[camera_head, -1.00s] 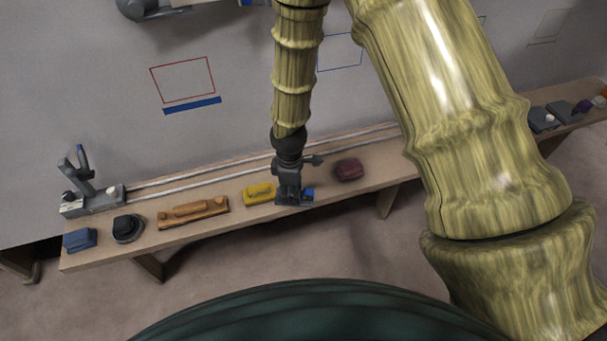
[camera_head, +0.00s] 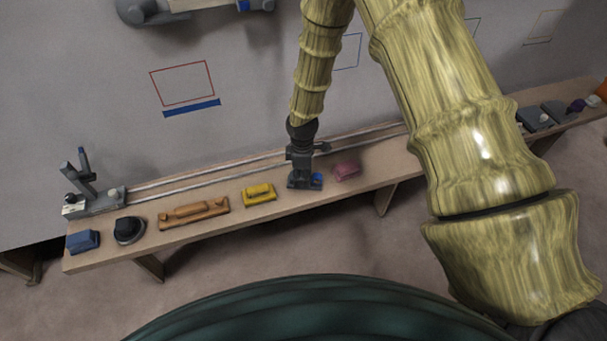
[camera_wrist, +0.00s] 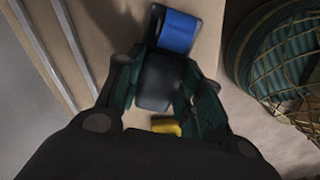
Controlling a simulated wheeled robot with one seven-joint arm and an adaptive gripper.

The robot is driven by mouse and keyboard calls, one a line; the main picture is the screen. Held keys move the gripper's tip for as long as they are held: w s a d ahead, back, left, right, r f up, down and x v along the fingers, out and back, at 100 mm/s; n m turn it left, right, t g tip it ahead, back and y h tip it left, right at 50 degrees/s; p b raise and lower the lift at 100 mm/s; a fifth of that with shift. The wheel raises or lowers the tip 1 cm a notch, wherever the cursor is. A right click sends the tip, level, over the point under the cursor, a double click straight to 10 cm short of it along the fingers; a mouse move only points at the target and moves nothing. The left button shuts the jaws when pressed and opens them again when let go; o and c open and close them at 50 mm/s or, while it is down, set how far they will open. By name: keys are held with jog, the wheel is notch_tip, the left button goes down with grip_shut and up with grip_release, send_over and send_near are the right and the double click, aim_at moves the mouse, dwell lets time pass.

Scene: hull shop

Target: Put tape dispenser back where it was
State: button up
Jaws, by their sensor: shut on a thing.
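The tape dispenser (camera_wrist: 158,82) is dark grey with a blue roll at one end. In the wrist view it sits between the two fingers of my gripper (camera_wrist: 155,98), which is shut on it. In the head view my gripper (camera_head: 303,178) is over the bench, and the dispenser's blue roll (camera_head: 317,181) shows at its right side. The dispenser is close to the bench top; I cannot tell whether it touches.
The long narrow bench (camera_head: 215,229) has two rails along its back. Further left are an orange-brown tool (camera_head: 194,213), a black rounded item (camera_head: 129,230), a blue block (camera_head: 83,241) and a grey clamp-like device (camera_head: 90,194). Grey items (camera_head: 534,118) stand at the far right.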

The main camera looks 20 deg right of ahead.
aim_at(302, 175)
jog(key=shift+f, duration=0.3)
jog(key=shift+f, duration=0.1)
jog(key=o, duration=1)
jog(key=shift+c, duration=0.2)
notch_tip(302, 175, up, 12)
jog(key=b, duration=0.1)
jog(key=s+f+m+y, duration=0.1)
jog(key=s+f+m, duration=0.3)
jog(key=s+f, duration=0.7)
jog(key=s+d+f+m, duration=0.1)
jog(key=s+f+m, duration=0.2)
jog(key=s, duration=0.5)
jog(key=s+d+f+m, duration=0.2)
jog(key=s+f+m, duration=0.1)
jog(key=s, duration=0.6)
jog(key=s+d+f+m+h, duration=0.1)
jog(key=s+f+m, duration=0.2)
jog(key=s, duration=0.5)
jog(key=shift+s+d+m, duration=0.3)
jog(key=shift+s+m, duration=0.05)
jog(key=shift+m, duration=0.35)
